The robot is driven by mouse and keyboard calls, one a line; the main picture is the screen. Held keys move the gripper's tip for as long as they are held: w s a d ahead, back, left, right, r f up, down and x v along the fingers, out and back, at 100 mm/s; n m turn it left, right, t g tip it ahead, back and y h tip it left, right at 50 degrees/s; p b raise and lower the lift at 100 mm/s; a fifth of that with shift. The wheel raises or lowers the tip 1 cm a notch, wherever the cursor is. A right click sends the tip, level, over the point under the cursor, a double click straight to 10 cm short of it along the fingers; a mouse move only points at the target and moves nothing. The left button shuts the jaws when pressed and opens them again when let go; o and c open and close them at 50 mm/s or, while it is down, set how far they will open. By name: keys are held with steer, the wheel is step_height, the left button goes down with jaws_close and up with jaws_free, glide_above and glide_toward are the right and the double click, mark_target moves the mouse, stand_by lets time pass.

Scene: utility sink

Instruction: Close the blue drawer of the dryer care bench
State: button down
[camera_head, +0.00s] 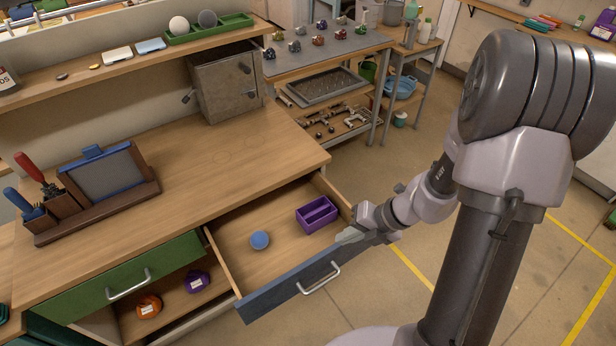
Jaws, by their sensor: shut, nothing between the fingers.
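The blue drawer (295,287) of the wooden bench is pulled out, with a metal handle (318,279) on its blue front. Inside it lie a blue ball (259,240) and a purple divided box (317,215). My gripper (347,236) is shut and empty at the right end of the drawer, by the top edge of its front panel. I cannot tell whether it touches the panel. My wrist hides the panel's right end.
A green front (118,284) with a handle is left of the drawer. Orange (149,306) and purple (196,281) round items sit on a shelf below. A grey metal box (225,82) stands on the bench. Open floor lies in front of the drawer.

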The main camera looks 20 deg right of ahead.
steer(key=s+d+f+m, duration=0.3)
steer(key=f+m, duration=0.6)
steer(key=m, duration=0.1)
steer(key=shift+m+t, duration=0.3)
steer(key=b+x, duration=0.4)
steer(key=x, duration=0.6)
steer(key=shift+f+b, duration=0.1)
steer(key=shift+b, duration=0.25)
steer(key=shift+w, duration=0.1)
